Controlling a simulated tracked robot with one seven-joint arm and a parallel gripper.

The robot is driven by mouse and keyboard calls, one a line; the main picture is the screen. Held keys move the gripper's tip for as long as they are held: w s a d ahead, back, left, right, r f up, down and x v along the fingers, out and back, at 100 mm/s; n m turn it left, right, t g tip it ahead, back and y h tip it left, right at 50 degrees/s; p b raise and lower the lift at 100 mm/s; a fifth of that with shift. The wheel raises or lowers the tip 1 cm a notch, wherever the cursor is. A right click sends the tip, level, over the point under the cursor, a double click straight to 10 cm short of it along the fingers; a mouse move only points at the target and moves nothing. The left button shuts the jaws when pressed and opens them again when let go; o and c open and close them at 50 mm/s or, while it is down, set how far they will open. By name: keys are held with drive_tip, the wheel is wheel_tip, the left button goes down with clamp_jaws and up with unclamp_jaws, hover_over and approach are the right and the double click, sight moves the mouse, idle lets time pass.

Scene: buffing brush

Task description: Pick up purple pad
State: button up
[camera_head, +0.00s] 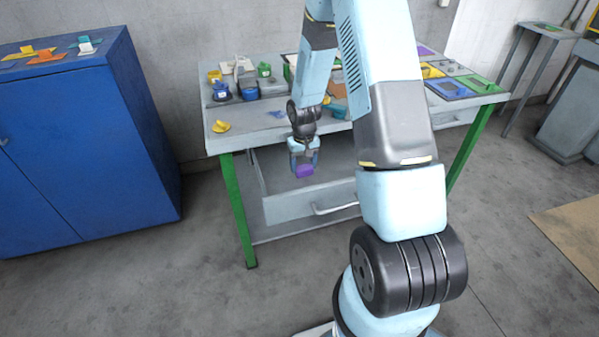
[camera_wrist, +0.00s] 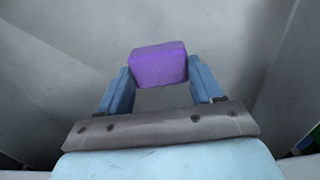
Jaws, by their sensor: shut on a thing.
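The purple pad (camera_head: 304,171) is a small block held at the tip of my gripper (camera_head: 304,160), in front of the workbench and over its open drawer (camera_head: 320,187). In the wrist view the purple pad (camera_wrist: 158,65) sits between the two blue fingertips of my gripper (camera_wrist: 160,80), which is shut on it. Grey surfaces of the drawer show beyond the pad. The wrist view does not show clearly how high the pad is above the drawer floor.
The grey workbench (camera_head: 235,142) with green legs carries several pads, cups and coloured trays. A yellow piece (camera_head: 221,126) lies near its front left. A blue cabinet (camera_head: 80,150) stands at the left. The floor before the bench is clear.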

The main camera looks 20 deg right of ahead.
sight(303, 166)
drive_tip(key=shift+c, duration=0.9)
drive_tip(key=shift+r, duration=0.15)
drive_tip(key=shift+w+r, duration=0.1)
drive_tip(key=shift+r, duration=0.2)
wheel_tip(303, 166, up, 2)
drive_tip(key=shift+r, duration=0.1)
drive_tip(key=s+a+r, duration=0.2)
drive_tip(key=s+r, duration=0.8)
drive_tip(key=s, duration=0.4)
